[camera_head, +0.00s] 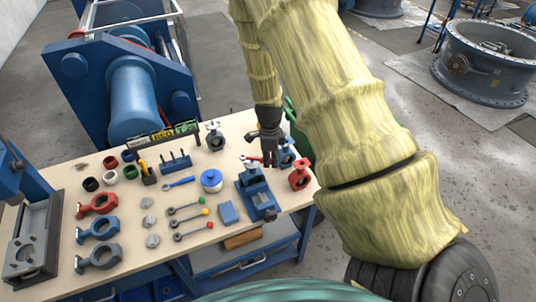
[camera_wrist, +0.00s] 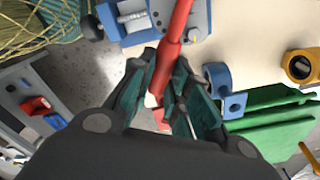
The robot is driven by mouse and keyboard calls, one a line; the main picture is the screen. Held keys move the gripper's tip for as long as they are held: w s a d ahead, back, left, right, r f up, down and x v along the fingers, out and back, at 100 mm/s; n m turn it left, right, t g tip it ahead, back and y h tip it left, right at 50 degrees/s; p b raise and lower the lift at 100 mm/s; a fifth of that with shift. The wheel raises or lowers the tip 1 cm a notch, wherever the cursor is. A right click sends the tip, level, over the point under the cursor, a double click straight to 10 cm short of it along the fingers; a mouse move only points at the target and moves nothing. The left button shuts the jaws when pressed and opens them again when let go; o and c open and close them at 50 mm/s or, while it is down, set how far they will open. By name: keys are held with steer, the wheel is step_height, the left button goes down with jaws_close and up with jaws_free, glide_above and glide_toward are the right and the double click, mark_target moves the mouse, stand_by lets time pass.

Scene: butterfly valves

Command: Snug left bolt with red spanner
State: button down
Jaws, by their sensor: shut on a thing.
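My gripper (camera_head: 269,160) is above the right part of the bench, beside the blue vise (camera_head: 256,192) that has a grey metal valve part on top. In the wrist view my gripper's dark teal fingers (camera_wrist: 167,98) are shut on the handle of the red spanner (camera_wrist: 178,25). The spanner runs up toward the top edge of that view, where its head is cut off. In the head view a small red piece of the spanner (camera_head: 247,158) shows left of the fingers, over the vise.
A red valve (camera_head: 299,175) stands close right of the vise. A screwdriver rack (camera_head: 175,162) is further left.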

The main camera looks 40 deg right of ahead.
steer(key=shift+w+d+f+n, duration=0.1)
steer(key=shift+w+d+n, duration=0.05)
steer(key=shift+d+n, duration=0.35)
steer(key=shift+w+d+f+n, duration=0.1)
steer(key=shift+w+d+n, duration=0.05)
steer(key=shift+d+n, duration=0.35)
steer(key=shift+w+r, duration=0.15)
steer(key=shift+r, duration=0.15)
steer(key=shift+a+r, duration=0.1)
steer(key=shift+r, duration=0.2)
stand_by(0.3)
steer(key=shift+r, duration=0.45)
steer(key=shift+r, duration=2.35)
